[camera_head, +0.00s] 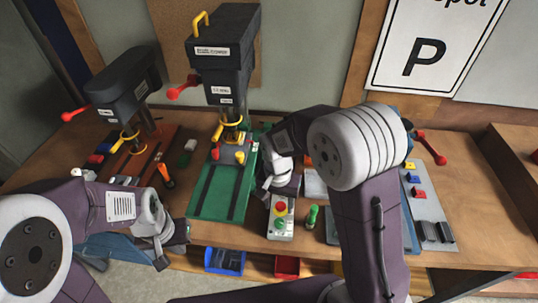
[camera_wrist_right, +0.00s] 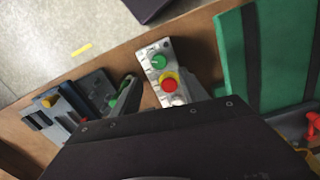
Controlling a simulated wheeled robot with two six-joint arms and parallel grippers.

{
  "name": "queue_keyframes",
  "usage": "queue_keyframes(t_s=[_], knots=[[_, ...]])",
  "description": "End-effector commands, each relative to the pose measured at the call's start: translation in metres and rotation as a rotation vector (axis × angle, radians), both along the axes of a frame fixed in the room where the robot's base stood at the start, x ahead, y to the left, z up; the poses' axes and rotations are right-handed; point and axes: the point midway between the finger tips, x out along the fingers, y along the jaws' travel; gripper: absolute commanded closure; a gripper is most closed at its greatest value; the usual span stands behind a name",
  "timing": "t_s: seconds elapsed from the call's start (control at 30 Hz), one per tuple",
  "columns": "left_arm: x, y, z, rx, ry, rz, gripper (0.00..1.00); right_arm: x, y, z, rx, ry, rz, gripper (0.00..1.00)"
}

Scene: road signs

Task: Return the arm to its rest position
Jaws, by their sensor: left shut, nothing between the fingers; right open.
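My right arm reaches over the table, and its gripper (camera_head: 272,186) is above the work surface, near the far end of a grey control box (camera_head: 280,222) with red and green buttons. In the right wrist view the gripper (camera_wrist_right: 160,85) is open, with the box (camera_wrist_right: 154,62) showing between its fingers. I see nothing held there; contact with the box cannot be told. My left gripper (camera_head: 172,244) is shut and empty near the table's front edge, at the left.
A dark drill press (camera_head: 222,60) stands on a green base (camera_head: 207,195) left of my right arm. Another machine (camera_head: 120,85) stands at far left. Small switches (camera_head: 418,193) lie on a grey panel at right. Blue (camera_head: 225,260) and red (camera_head: 287,266) bins sit below the front edge.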

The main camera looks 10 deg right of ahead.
Motion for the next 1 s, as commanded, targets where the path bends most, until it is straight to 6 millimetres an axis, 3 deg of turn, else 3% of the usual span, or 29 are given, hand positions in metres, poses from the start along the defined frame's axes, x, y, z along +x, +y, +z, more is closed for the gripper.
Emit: queue_keyframes(t_s=[0.13,0.23,0.3,0.4,0.5,0.57,0.7,1.0], knots=[[0.000,0.000,-0.002,0.000,0.000,0.000,1.00,0.001,-0.002,-0.002,0.001,-0.001,-0.007,0.48],[0.000,0.000,-0.014,0.000,0.000,0.000,1.00,0.006,-0.023,0.005,0.013,-0.048,-0.072,0.48],[0.000,0.000,-0.026,0.000,0.000,0.000,1.00,-0.014,-0.047,0.004,0.021,-0.060,-0.132,0.48],[0.000,0.000,-0.036,0.000,0.000,0.000,1.00,-0.055,-0.072,-0.006,0.040,-0.084,-0.048,0.48],[0.000,0.000,-0.036,0.000,0.000,0.000,1.00,-0.089,-0.078,-0.018,0.047,-0.096,0.155,0.48],[0.000,0.000,-0.034,0.000,0.000,0.000,1.00,-0.098,-0.076,-0.024,0.048,-0.093,0.276,0.48],[0.000,0.000,-0.033,0.000,0.000,0.000,1.00,-0.093,-0.076,-0.025,0.039,-0.117,0.421,0.48],[0.000,0.000,-0.033,0.000,0.000,0.000,1.00,-0.093,-0.076,-0.025,0.039,-0.116,0.434,0.48]])
